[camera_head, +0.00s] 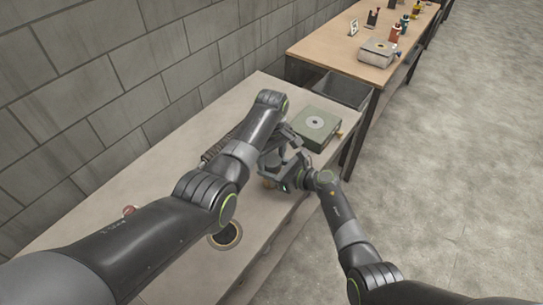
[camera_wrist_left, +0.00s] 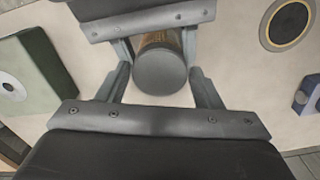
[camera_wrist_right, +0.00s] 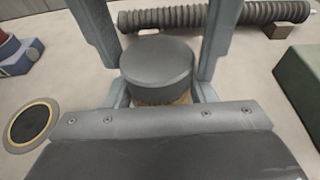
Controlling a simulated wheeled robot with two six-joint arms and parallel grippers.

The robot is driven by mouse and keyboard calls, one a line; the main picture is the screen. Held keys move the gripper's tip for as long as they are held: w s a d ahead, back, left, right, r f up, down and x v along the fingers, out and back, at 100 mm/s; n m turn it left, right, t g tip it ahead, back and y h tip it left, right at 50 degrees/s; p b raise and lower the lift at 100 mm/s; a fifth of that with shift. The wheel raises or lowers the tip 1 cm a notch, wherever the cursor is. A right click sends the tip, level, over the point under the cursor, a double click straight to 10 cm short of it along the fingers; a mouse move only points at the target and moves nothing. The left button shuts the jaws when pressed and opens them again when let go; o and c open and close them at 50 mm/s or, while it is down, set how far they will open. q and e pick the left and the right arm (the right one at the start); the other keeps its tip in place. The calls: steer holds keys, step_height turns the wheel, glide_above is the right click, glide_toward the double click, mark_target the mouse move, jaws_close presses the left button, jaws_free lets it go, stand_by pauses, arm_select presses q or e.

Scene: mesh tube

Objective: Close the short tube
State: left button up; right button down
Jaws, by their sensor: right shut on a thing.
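The short tube (camera_wrist_left: 162,42) shows in the left wrist view as a brown mesh body with a round dark grey end (camera_wrist_left: 160,72) facing that camera. In the right wrist view a dark grey cap (camera_wrist_right: 157,65) sits over a brown strip of it. My right gripper (camera_head: 290,180) is shut on the short tube, its fingers on both sides. My left gripper (camera_head: 282,148) is open, its fingers apart on either side of the tube with visible gaps. In the head view the grippers and arms mostly hide the tube. I cannot tell how far the cap is seated.
A long ribbed dark tube (camera_wrist_right: 230,15) lies behind on the table. A green box (camera_head: 317,120) with a pale disc is beyond the grippers. A black gold-rimmed disc (camera_head: 228,236) lies nearer. A second table (camera_head: 345,50) with small items stands farther back. A block wall borders the left.

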arm_select(q)
steer(key=o, duration=0.3)
steer(key=shift+r, duration=2.3)
steer(key=shift+c, duration=0.4)
steer(key=shift+r+n, duration=1.5)
steer(key=shift+r, duration=0.05)
steer(key=shift+f, duration=4)
